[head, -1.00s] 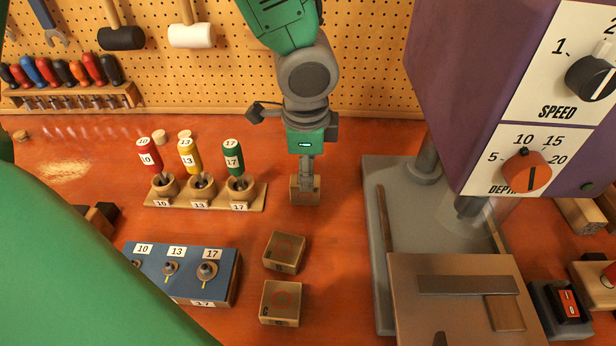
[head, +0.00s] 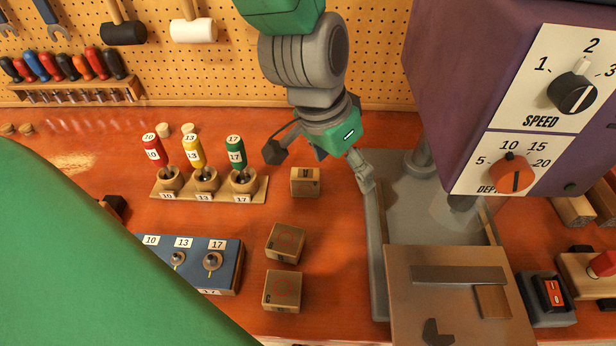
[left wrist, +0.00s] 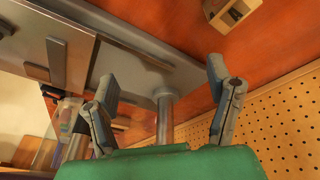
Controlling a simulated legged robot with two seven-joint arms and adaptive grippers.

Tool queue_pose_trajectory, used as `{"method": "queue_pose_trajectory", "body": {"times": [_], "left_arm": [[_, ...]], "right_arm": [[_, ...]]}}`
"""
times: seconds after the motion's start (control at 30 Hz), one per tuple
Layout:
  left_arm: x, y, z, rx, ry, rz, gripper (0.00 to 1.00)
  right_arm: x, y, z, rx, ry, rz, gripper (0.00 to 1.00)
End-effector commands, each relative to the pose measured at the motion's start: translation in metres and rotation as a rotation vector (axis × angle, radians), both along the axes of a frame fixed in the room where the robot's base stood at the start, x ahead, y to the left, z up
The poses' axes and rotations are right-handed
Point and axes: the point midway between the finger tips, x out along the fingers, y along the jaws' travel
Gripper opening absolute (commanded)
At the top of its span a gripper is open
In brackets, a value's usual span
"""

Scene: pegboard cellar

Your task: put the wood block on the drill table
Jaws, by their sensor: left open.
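Three wood blocks stand on the orange bench in the head view: a far one (head: 305,182), a middle one (head: 285,243) and a near one (head: 282,291). The drill table (head: 400,300) is a brown plate at the lower right with a grey bar and a small brown piece (head: 493,301) on it. My left gripper (head: 368,185) is open and empty beside the left edge of the grey drill base, right of the far block. In the left wrist view its fingers (left wrist: 163,105) are spread, with the drill post behind them. A block (left wrist: 232,12) shows there at the top. My right gripper is out of view.
The purple drill head (head: 450,90) overhangs the table. A switch box (head: 550,297) stands right of the table. A large green shape hides the lower left.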

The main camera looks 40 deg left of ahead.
Motion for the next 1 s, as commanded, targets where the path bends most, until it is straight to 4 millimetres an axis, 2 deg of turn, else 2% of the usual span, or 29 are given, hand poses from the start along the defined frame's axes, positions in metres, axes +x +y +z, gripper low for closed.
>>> {"method": "queue_pose_trajectory", "body": {"times": [0.13, 0.3, 0.5, 0.67, 1.0], "left_arm": [[0.002, 0.008, 0.002, -0.003, -0.036, 0.248, 0.74], [-0.002, 0.031, 0.002, 0.038, -0.074, 0.531, 0.74], [-0.014, 0.054, 0.003, 0.100, -0.099, 0.754, 0.74], [-0.017, 0.062, -0.002, 0.120, -0.103, 0.815, 0.74], [0.002, 0.074, -0.061, 0.119, -0.100, 0.819, 0.74]], "right_arm": [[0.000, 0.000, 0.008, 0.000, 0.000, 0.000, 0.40], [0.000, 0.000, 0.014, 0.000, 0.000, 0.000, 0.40], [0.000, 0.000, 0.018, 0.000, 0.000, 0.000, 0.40], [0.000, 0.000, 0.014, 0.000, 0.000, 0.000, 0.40], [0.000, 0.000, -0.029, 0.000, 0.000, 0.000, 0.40]]}}
